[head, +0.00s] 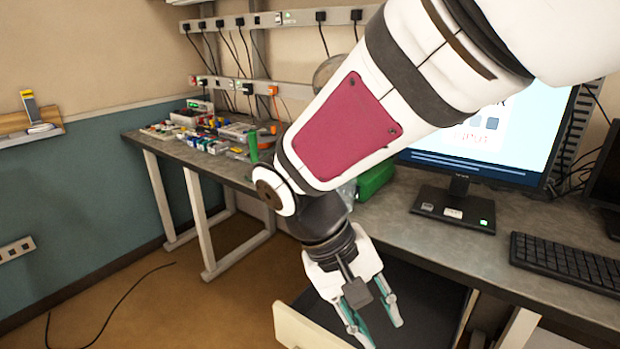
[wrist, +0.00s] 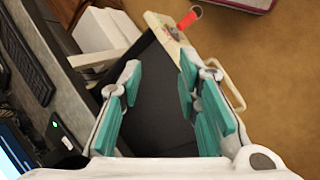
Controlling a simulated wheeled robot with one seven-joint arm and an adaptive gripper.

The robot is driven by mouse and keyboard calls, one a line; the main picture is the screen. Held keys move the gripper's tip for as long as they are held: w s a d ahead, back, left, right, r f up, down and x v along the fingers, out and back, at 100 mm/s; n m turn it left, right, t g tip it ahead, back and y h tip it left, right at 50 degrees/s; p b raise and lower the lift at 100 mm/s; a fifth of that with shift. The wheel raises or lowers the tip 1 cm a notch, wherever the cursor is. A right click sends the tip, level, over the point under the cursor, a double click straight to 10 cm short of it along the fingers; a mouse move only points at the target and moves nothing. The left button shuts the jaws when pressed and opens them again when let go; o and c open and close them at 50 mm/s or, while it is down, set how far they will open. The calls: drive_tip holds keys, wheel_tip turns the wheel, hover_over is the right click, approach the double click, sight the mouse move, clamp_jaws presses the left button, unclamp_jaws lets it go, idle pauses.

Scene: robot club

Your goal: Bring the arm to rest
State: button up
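My arm reaches down across the head view, and my gripper (head: 374,322) hangs over an open drawer (head: 295,328) under the desk. In the wrist view my gripper (wrist: 159,75) has its two teal-padded fingers well apart, with nothing between them. The dark floor of the drawer (wrist: 155,95) shows between and beyond the fingers. The visible part of that floor is bare. No contact between the fingers and the drawer is visible.
The desk (head: 400,225) holds a monitor (head: 500,135), a keyboard (head: 570,263) and a green box (head: 375,178). Small parts (head: 205,140) crowd its far left end. A red object (wrist: 188,18) is at the drawer's edge. A cable (head: 105,310) lies on open floor at left.

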drive_tip(key=s+d+r+m+t+y+p, duration=0.2)
drive_tip(key=s+d+r+t+y+p, duration=0.2)
drive_tip(key=s+d+r, duration=0.6)
wheel_tip(320, 180, up, 2)
drive_tip(key=shift+s+d+r+t+y, duration=0.1)
drive_tip(key=shift+s+d+t+y, duration=0.1)
drive_tip(key=shift+s+t+y, duration=0.5)
